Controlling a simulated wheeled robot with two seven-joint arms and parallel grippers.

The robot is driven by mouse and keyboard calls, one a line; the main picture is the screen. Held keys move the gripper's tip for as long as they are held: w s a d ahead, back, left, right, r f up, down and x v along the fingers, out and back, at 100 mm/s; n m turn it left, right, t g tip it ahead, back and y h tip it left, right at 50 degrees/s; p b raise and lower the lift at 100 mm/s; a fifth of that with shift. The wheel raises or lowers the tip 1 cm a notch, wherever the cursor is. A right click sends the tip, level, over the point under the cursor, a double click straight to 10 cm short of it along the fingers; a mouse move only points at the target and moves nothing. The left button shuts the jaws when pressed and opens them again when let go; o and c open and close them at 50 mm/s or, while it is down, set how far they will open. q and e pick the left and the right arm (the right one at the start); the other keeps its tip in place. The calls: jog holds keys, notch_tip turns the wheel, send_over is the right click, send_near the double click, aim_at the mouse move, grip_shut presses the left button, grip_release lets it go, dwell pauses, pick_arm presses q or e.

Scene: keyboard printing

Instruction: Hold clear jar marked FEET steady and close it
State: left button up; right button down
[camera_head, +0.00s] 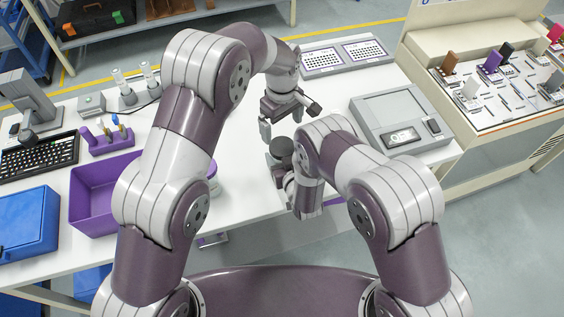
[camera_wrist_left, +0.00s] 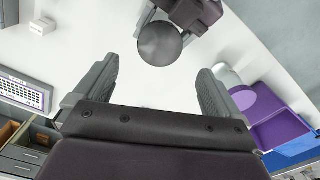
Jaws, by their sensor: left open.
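A round dark grey lid (camera_head: 281,148) shows at the middle of the table's front part, and from above in the left wrist view (camera_wrist_left: 160,44). The jar body beneath it is mostly hidden, and I cannot read any FEET label. My right gripper (camera_head: 275,165) is low at the jar, its fingers around the sides; in the left wrist view it comes in from the top. My left gripper (camera_head: 286,123) is open and empty, just behind and above the lid. In its wrist view the lid appears beyond the gap between the two fingers (camera_wrist_left: 155,85), apart from them.
A purple bin (camera_head: 92,215) and a blue case (camera_head: 27,222) are on the left. Another jar (camera_head: 214,184) is partly hidden behind my left arm. A grey device (camera_head: 402,112) stands right, a keycap tray (camera_head: 322,59) at the back. White table between is clear.

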aim_at(282, 146)
pick_arm(q)
notch_tip(282, 146, down, 8)
jog(key=shift+f, duration=0.1)
dwell(0.5)
jog(key=c, duration=1.1)
jog(key=m, duration=1.3)
